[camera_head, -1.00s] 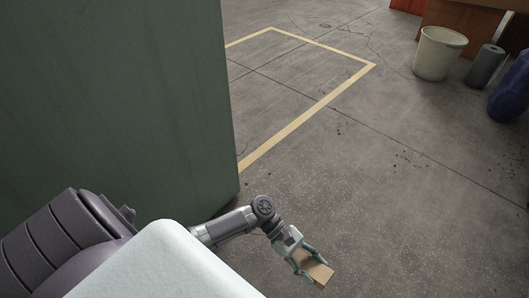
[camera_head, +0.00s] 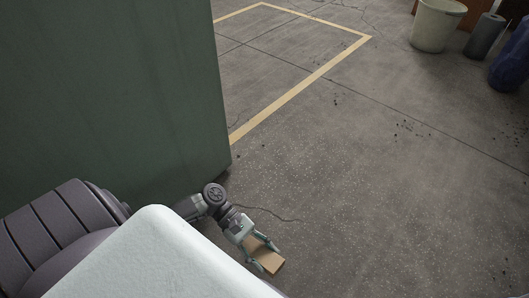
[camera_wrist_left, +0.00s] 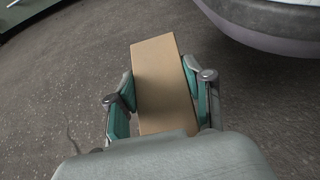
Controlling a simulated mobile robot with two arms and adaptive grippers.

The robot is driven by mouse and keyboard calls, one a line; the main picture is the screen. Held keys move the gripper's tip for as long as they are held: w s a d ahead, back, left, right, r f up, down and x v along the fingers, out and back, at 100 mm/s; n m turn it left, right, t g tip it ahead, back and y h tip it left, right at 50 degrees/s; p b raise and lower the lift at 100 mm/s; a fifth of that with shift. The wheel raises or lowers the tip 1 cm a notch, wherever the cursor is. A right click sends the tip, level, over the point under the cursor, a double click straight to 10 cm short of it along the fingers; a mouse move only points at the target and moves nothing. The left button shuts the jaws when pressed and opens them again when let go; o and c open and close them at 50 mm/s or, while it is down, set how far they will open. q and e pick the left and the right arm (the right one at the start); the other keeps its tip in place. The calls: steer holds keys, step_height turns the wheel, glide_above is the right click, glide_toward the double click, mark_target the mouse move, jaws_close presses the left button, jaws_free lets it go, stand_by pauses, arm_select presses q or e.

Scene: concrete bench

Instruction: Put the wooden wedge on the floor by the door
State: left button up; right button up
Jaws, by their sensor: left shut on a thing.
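The wooden wedge (camera_head: 264,258) is a tan block low in the head view. My left gripper (camera_head: 265,256) is shut on it, with a finger on each side. In the left wrist view the wedge (camera_wrist_left: 163,84) sticks out between the teal finger pads of my left gripper (camera_wrist_left: 166,98), over the grey floor. I cannot tell how high the wedge is above the floor. A large dark green panel (camera_head: 110,85), perhaps the door, stands at the left of the head view. The wedge is to the right of its lower edge. My right gripper is not in view.
The speckled concrete floor (camera_head: 370,190) is open to the right. A tan line (camera_head: 300,88) marks an area beyond the panel. A cream bin (camera_head: 436,24), a dark grey cylinder (camera_head: 485,37) and a blue object (camera_head: 512,62) stand at the far right.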

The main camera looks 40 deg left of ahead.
mark_target(248, 244)
arm_select(q)
step_height(248, 244, down, 4)
steer(key=b, duration=0.3)
steer(key=shift+r, duration=0.3)
steer(key=shift+f, duration=0.1)
steer(key=o, duration=1.2)
steer(key=shift+c, duration=0.2)
steer(key=shift+a+r, duration=0.1)
steer(key=shift+r, duration=0.1)
steer(key=p+v, duration=0.4)
steer(key=v, duration=0.2)
steer(key=shift+a+r+p, duration=0.15)
steer(key=shift+r+p, duration=0.1)
steer(key=shift+p, duration=0.1)
steer(key=shift+a, duration=0.4)
